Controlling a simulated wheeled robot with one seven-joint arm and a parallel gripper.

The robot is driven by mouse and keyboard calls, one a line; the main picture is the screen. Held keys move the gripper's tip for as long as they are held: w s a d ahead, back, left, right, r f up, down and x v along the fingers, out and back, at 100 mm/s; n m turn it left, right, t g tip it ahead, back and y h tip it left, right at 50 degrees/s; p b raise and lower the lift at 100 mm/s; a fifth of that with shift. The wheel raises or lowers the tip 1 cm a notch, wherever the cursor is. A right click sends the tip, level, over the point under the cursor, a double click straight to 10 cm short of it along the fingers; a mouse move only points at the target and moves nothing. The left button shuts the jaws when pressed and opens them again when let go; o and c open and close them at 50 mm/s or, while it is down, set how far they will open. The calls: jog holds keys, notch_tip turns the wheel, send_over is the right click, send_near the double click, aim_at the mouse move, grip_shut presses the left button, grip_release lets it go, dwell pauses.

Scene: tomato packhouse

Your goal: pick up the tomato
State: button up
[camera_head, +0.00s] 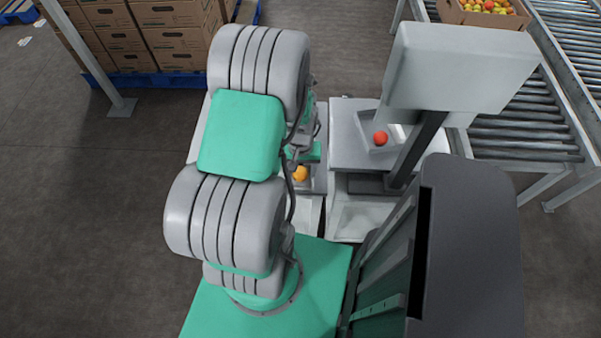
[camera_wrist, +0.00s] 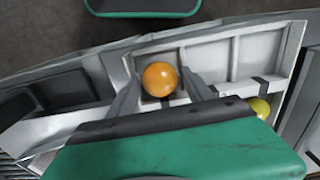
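An orange tomato (camera_wrist: 159,79) shows in the wrist view, in front of a grey-white compartmented holder (camera_wrist: 250,52). My gripper (camera_wrist: 160,74) is open, with one finger on each side of this tomato and a visible gap at both sides. Whether the tomato is at fingertip depth is hard to tell. A yellow tomato (camera_wrist: 260,107) lies to the right in the wrist view, partly hidden by my gripper's green body. A red tomato (camera_head: 380,138) sits in a grey tray (camera_head: 365,122).
A grey box-shaped unit on a dark post (camera_head: 460,65) stands beside the red tomato's tray. Roller conveyors (camera_head: 520,130) run along the right, with a carton of several tomatoes (camera_head: 487,14) at the top. Stacked cartons (camera_head: 150,35) stand on a blue pallet at upper left. The left floor is clear.

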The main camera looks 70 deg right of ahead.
jog(key=c, duration=0.7)
jog(key=shift+r, duration=0.1)
